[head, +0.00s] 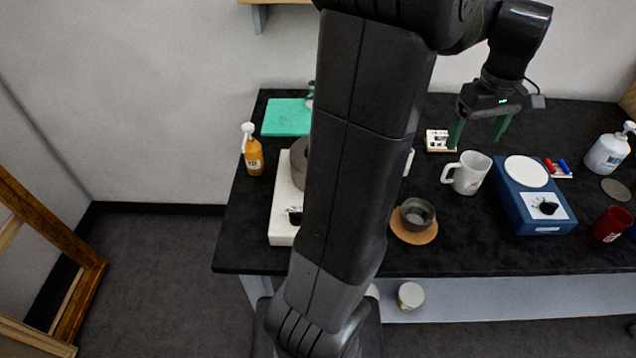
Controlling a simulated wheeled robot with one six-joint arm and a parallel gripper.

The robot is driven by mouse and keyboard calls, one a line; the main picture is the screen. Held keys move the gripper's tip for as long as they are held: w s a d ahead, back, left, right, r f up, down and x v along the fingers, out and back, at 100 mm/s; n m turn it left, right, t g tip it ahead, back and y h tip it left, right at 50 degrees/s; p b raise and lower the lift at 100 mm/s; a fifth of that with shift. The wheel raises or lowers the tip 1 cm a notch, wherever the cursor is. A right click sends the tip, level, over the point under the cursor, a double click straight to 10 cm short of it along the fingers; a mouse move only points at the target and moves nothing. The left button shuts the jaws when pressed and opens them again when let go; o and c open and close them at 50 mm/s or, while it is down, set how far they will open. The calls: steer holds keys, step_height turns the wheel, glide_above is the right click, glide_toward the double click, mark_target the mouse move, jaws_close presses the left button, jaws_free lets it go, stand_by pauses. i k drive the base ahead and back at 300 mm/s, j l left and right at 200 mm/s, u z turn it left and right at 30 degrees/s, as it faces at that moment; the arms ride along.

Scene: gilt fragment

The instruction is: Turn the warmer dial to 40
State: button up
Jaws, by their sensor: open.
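Two devices with a black dial stand on the black table, and I cannot tell by label which is the warmer. The blue device (508,197) at the right has a white round plate (527,172) on top and a black dial (546,207) on its white front panel. The white device (281,228) at the left has a dark dial (294,215) and a grey pot (299,163) on it, partly hidden by my arm. The dial markings are too small to read. My gripper (479,136) is open and empty, fingers down, above the table behind the white mug, left of the blue device.
A white mug (468,174) stands just left of the blue device. A dark bowl (415,215) sits on a round cork mat (428,237). A red cup (612,223) and white pump bottle (606,152) stand right; an orange bottle (254,158) stands left. My arm hides the table's middle.

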mark_target(295, 217)
steer(key=k+l+u, duration=0.1)
steer(key=u, duration=0.25)
steer(key=k+l+u, duration=0.1)
steer(key=u, duration=0.25)
steer(key=k+u, duration=0.2)
steer(key=u, duration=0.2)
